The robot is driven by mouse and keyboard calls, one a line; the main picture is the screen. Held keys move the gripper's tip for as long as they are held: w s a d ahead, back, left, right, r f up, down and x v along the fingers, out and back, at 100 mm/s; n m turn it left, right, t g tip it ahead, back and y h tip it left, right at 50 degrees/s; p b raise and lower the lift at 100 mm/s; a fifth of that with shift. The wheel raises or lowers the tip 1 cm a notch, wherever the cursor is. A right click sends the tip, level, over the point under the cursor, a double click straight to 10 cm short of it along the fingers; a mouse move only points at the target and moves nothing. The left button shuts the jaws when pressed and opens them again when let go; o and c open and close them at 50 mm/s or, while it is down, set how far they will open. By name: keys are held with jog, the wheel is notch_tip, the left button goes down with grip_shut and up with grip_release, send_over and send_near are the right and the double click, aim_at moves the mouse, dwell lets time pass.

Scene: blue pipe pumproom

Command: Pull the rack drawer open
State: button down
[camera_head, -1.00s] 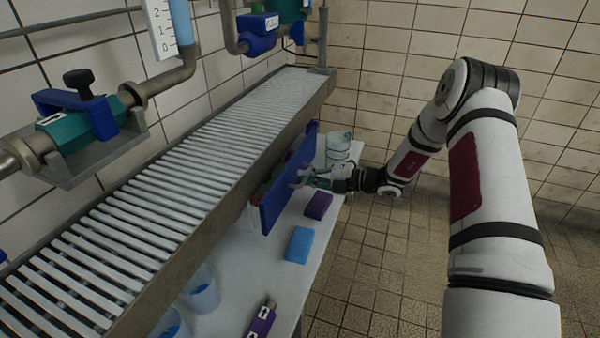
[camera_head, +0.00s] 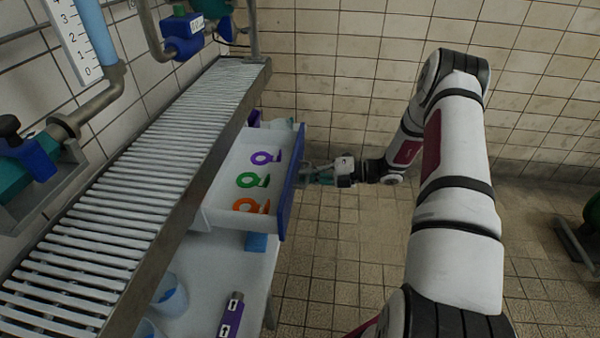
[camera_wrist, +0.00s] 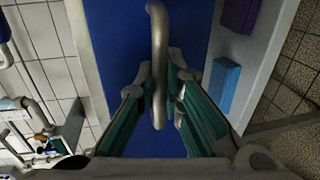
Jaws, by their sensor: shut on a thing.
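The rack drawer (camera_head: 245,178) stands out from under the slatted rack (camera_head: 150,170), with its white inside showing. Its blue front (camera_head: 286,198) faces right, and it also fills the middle of the wrist view (camera_wrist: 115,40). My gripper (camera_head: 308,174) is at the drawer front. In the wrist view my gripper (camera_wrist: 160,95) is shut on the grey bar handle (camera_wrist: 157,45), one finger on each side of it. In the drawer lie a purple (camera_head: 266,157), a green (camera_head: 252,180) and an orange (camera_head: 250,205) ring-shaped tag.
A white bench (camera_head: 215,265) lies below the drawer. On it are a blue block (camera_head: 256,242), a purple labelled piece (camera_head: 230,315) and a clear beaker (camera_head: 170,296). Pipes with valves run along the left wall. Tiled floor is clear right of the drawer.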

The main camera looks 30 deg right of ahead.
jog(key=c, duration=1.7)
grip_release()
jog(key=shift+d, duration=0.1)
jog(key=v, duration=1.2)
